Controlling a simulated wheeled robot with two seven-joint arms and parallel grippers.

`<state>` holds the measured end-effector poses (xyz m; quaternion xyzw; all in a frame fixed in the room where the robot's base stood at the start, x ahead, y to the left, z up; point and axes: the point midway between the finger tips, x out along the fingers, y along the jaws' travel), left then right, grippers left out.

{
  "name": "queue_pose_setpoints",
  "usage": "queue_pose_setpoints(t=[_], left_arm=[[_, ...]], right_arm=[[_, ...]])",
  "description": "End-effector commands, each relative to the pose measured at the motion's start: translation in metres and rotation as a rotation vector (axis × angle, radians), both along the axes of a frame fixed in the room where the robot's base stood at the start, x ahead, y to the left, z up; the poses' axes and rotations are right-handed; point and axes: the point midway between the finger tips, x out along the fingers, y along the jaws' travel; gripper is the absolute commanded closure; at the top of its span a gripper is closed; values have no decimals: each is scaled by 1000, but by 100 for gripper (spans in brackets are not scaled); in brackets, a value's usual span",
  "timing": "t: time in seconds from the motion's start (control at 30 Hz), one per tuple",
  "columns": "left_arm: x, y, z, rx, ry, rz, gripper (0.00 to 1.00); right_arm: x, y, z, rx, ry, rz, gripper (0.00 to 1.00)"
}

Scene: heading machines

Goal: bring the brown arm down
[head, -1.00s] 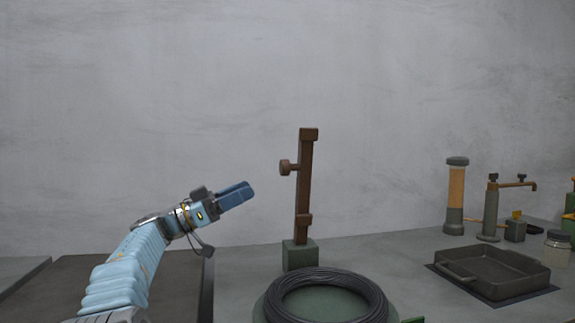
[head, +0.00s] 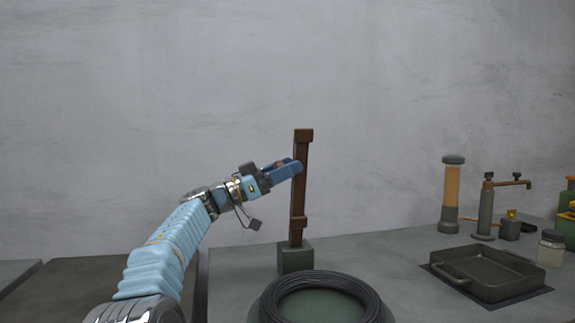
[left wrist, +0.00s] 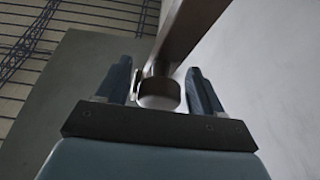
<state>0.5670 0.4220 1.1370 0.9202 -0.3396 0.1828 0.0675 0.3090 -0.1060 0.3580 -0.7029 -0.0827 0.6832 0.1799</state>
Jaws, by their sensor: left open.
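The brown arm (head: 300,185) stands upright on a green base block (head: 295,257) in the head view. My left gripper (head: 295,168) is at its upper left side, where the arm's side knob is. The gripper mostly hides the knob in the head view. In the left wrist view the knob (left wrist: 158,95) sits between the two open blue fingers (left wrist: 160,85), with the brown arm (left wrist: 185,35) rising behind it. The fingers are on both sides of the knob; whether either touches it I cannot tell. My right gripper is not in view.
A coil of dark wire (head: 322,296) lies in front of the base. A dark tray (head: 488,273), an orange cylinder (head: 453,195), a small post with a lever (head: 487,207) and a jar (head: 551,248) stand at the right. The space left of the arm's base is clear.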

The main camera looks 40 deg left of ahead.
Motion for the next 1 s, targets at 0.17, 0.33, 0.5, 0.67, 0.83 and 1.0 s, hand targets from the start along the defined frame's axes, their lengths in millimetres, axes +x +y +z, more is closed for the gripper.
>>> queue_pose_setpoints(t=[0.17, 0.33, 0.5, 0.67, 0.83, 1.0], left_arm=[[5, -4, 2, 0, 0, 1, 33], [5, -4, 2, 0, 0, 1, 33], [5, -4, 2, 0, 0, 1, 56], [4, -3, 2, 0, 0, 1, 80], [4, -3, 2, 0, 0, 1, 100], [4, -4, 1, 4, -3, 1, 100]], right_arm=[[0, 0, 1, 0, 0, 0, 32], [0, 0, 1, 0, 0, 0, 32], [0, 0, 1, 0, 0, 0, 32], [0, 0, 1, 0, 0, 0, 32], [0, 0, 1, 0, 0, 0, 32], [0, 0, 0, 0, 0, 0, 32]])
